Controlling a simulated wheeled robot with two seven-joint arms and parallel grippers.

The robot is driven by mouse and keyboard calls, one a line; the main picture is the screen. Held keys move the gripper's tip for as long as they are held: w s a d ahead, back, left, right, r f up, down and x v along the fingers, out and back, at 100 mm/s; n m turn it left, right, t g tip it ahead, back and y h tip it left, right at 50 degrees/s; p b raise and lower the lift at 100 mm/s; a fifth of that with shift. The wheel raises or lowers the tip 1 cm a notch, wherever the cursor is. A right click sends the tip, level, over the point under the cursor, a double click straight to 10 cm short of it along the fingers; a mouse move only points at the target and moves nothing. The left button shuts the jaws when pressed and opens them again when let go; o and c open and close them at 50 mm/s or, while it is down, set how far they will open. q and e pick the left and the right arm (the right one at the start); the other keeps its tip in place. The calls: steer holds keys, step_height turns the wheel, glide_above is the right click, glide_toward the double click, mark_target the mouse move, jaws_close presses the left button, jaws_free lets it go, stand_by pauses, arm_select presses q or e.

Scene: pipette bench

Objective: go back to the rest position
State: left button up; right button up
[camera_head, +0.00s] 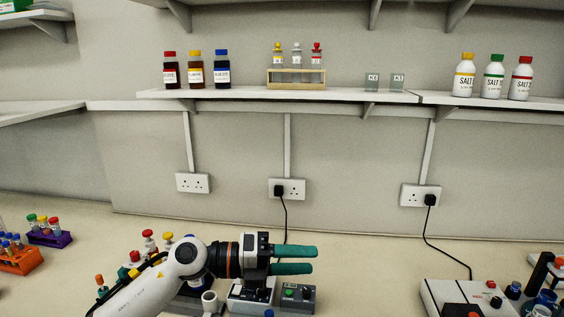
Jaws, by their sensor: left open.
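My left gripper (312,260) shows at the lower middle of the head view, above the bench. Its two green fingers point right and are apart, with nothing between them. My left arm comes in from the lower left and hides part of the bench behind it. My right gripper does not show.
Below the gripper stand a small grey box with buttons (298,297) and other equipment. A purple rack (60,239) and an orange rack (22,262) of tubes sit at left. A white device (440,290) stands at right. Bottles line the shelf (340,95). The bench (370,265) right of the fingers is clear.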

arm_select(q)
steer(key=a+n+t+y, duration=0.2)
steer(key=a+n+t, duration=0.4)
steer(key=n+t, duration=1.1)
steer(key=s+a+f+n+g+y, duration=0.2)
steer(key=s+a+f+n+y, duration=0.2)
steer(key=a+f+n+y, duration=0.95)
steer(key=s+a+f+n+g+y, duration=0.1)
steer(key=s+a+f+n+g, duration=0.15)
steer(key=s+f+g, duration=0.6)
steer(key=s+a+f+n+g+y, duration=0.15)
steer(key=s+f+n+g, duration=0.25)
steer(key=s+f, duration=0.85)
steer(key=s+f+g+h+b, duration=0.1)
steer(key=s+f+b, duration=0.15)
steer(key=f, duration=1.15)
steer(key=s+f+g+b, duration=0.1)
steer(key=s+f+b, duration=0.15)
steer(key=f, duration=1.25)
steer(key=s+a+f+b, duration=0.3)
steer(key=s+f+b, duration=0.2)
steer(key=s+f, duration=1.1)
step_height(320, 180, down, 3)
steer(key=shift+r+g, duration=0.1)
steer(key=shift+g, duration=0.25)
